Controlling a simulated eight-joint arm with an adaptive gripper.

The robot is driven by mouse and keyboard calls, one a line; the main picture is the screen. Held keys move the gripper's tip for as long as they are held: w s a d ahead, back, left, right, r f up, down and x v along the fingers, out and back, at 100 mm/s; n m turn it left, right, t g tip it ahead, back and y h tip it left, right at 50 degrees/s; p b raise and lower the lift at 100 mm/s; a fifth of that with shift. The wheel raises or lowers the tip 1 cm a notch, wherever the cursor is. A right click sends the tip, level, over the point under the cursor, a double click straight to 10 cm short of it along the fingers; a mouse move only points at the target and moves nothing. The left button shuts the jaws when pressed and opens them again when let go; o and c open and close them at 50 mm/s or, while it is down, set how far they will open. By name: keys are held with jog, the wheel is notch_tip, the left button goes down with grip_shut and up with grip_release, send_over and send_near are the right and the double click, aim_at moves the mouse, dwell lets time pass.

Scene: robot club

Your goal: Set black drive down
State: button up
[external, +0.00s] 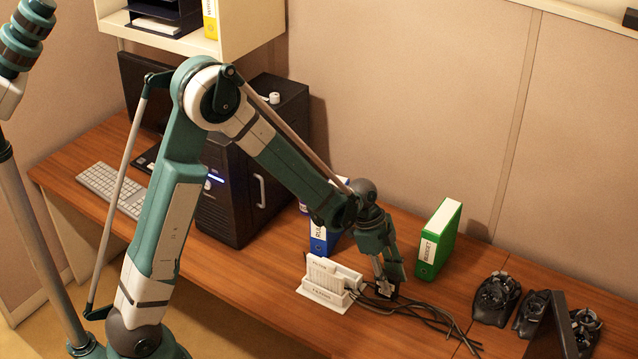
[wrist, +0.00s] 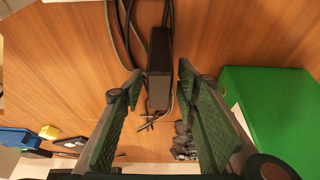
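A small black box, which looks like the black drive (wrist: 159,55), lies in the middle of the wrist view with dark cables running by it. My gripper (wrist: 160,76) has its two green-padded fingers apart, one on each side of the box. A gap shows between the box and each finger. In the external view my gripper (external: 385,287) is low over the desk, just right of a white device. The box is mostly hidden there by the fingers, and I cannot tell whether it touches the desk.
The white device (external: 325,297) stands close left of my gripper. Black cables (external: 435,318) spread to its right. A green binder (external: 439,238) stands behind right, and a blue binder (external: 322,240) behind left. Dark objects (external: 497,298) sit further right. Bare desk (external: 385,335) lies in front.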

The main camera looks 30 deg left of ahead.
jog(key=p+v, duration=0.1)
jog(key=v, duration=0.7)
dwell(0.5)
jog(key=shift+s+a+r, duration=0.1)
jog(key=shift+a+r, duration=0.25)
jog(key=shift+r, duration=0.15)
jog(key=s+a+r+n+t+y, duration=0.1)
jog(key=s+a+r+n+t, duration=0.1)
jog(key=s+a+r+n, duration=0.4)
jog(key=s+a+r+n+t+y, duration=0.1)
jog(key=s+a+r+n+t, duration=0.15)
jog(key=a+r, duration=0.65)
jog(key=s+a+r+n+t+y, duration=0.2)
jog(key=s+a+r+n, duration=0.2)
jog(key=s+a+n, duration=0.5)
jog(key=shift+s+a+t+y, duration=0.3)
jog(key=shift+s+a+t, duration=0.05)
jog(key=shift+s+a, duration=2.9)
